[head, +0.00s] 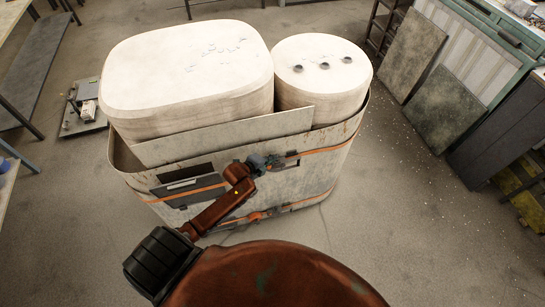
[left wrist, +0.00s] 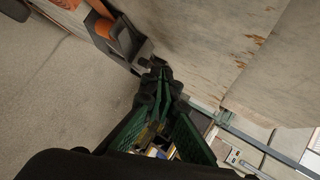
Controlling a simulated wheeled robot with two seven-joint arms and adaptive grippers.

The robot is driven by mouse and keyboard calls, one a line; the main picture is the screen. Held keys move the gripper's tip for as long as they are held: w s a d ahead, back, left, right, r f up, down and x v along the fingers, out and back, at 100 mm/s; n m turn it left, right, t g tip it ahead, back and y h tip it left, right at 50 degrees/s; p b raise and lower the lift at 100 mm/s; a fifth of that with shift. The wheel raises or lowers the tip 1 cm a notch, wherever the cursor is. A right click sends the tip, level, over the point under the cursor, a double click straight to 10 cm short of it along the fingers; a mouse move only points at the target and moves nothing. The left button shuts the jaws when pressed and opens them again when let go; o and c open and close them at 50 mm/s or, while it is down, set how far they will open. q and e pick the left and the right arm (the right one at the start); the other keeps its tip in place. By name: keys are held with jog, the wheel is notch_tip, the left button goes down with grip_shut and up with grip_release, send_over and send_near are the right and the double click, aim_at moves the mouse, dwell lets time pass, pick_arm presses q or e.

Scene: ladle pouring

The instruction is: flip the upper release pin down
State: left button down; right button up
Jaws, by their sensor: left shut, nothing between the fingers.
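A tall pale, rust-streaked container (head: 225,140) stands in front of me, with orange bands around it. My left gripper (head: 262,163) is at its front wall, beside a small dark bracket (head: 292,159) on the upper band. In the left wrist view my left gripper (left wrist: 158,75) has its green fingers together at the tips, with nothing between them. The tips are at the edge of a dark bracket (left wrist: 128,46) holding an orange lever-like part (left wrist: 104,27), perhaps the upper pin. I cannot tell whether they touch. My right gripper is not in view.
Two large pale blocks (head: 190,65) (head: 322,68) sit in the container. A lower orange fitting (head: 256,215) is on its front. Panels (head: 440,108) lean against a cabinet at the right. A small platform (head: 83,108) is at the left. Floor around the container is mostly clear.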

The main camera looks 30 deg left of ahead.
pick_arm(q)
jog(key=p+v, duration=0.3)
jog(key=v, duration=1.1)
